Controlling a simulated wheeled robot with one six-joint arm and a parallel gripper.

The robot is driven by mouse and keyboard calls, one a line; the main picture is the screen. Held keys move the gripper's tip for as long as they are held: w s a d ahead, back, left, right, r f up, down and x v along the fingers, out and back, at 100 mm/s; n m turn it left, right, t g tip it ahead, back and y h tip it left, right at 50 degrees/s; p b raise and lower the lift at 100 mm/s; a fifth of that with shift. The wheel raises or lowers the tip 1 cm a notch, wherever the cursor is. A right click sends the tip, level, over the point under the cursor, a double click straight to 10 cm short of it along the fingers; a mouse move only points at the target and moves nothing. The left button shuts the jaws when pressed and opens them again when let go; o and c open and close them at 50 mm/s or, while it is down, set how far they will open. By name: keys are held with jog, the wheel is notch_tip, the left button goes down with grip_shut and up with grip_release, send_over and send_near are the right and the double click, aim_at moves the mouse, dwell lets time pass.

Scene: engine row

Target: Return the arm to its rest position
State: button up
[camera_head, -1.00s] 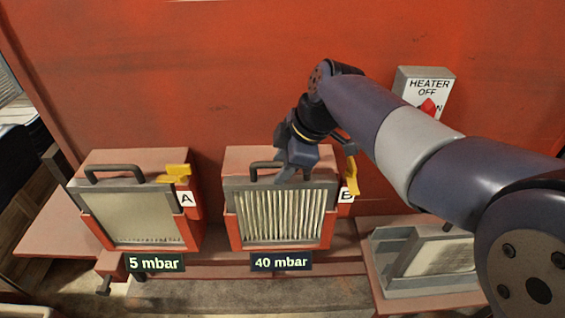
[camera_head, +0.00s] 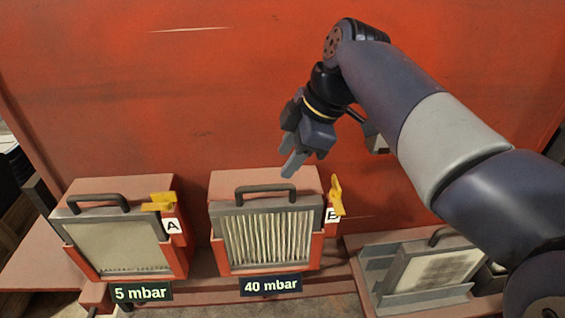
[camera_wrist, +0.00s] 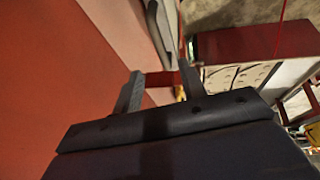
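My arm reaches in from the right in the head view, bent at the elbow. My gripper (camera_head: 293,160) hangs above filter box B (camera_head: 262,183), clear of its dark handle (camera_head: 264,189). In the wrist view the two fingers (camera_wrist: 160,88) stand apart with nothing held between them. Box B holds a pleated filter (camera_head: 268,238) above a "40 mbar" sign (camera_head: 271,285). Its yellow latch (camera_head: 335,196) stands upright at the right side.
A framed filter (camera_head: 437,272) leans in a grey tray (camera_head: 425,302) at right. A red wall (camera_head: 180,90) rises behind.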

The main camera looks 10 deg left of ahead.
aim_at(269, 186)
dwell(0.3)
jog(key=x, duration=1.1)
jog(key=shift+b, duration=0.35)
jog(key=shift+r+p, duration=0.4)
jog(key=shift+r, duration=0.1)
jog(key=shift+d+r, duration=0.1)
jog(key=shift+r, duration=0.05)
jog(key=shift+r, duration=0.1)
